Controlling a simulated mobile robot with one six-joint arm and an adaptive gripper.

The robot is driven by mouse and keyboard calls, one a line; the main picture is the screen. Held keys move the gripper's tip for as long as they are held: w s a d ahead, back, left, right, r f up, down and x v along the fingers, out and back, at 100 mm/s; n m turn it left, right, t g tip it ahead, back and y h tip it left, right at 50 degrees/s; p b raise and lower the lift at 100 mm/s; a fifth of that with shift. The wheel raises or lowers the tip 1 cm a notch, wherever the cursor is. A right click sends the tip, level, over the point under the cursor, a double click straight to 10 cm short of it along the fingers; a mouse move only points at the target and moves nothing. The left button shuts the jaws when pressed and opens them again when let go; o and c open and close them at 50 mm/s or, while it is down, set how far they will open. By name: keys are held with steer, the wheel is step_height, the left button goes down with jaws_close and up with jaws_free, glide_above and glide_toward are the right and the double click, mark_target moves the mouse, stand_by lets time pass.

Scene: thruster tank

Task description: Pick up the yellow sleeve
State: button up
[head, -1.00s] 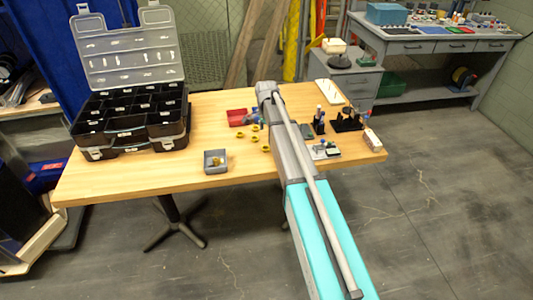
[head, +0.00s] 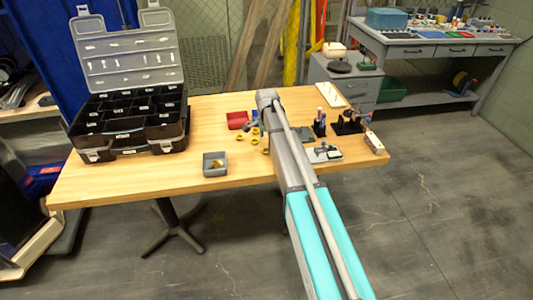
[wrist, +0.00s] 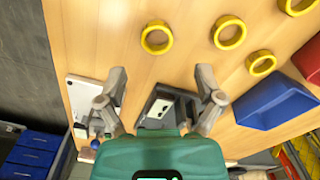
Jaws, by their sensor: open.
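Several yellow sleeves, short open rings, lie on the wooden table. In the wrist view one sleeve (wrist: 157,37) lies just beyond the gap between my fingertips, a second (wrist: 229,33) is to its right, and a third (wrist: 261,62) is farther right. Another is cut by the top right edge. In the head view I see small yellow sleeves (head: 265,151) just left of my arm. My gripper (wrist: 161,75) is open, with nothing between its fingers. In the head view my arm hides it.
A blue bin (wrist: 275,102) and a red bin (wrist: 312,60) stand right of the sleeves. A grey bin (head: 215,164) sits near the table's front edge. A black compartment case (head: 130,120) stands open at the left. Small tools and holders (head: 347,126) occupy the right end.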

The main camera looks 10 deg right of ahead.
mark_target(267, 152)
steer(key=shift+s+f+b, duration=0.2)
steer(key=shift+f+b, duration=1.85)
steer(key=shift+f, duration=0.25)
steer(key=c, duration=0.8)
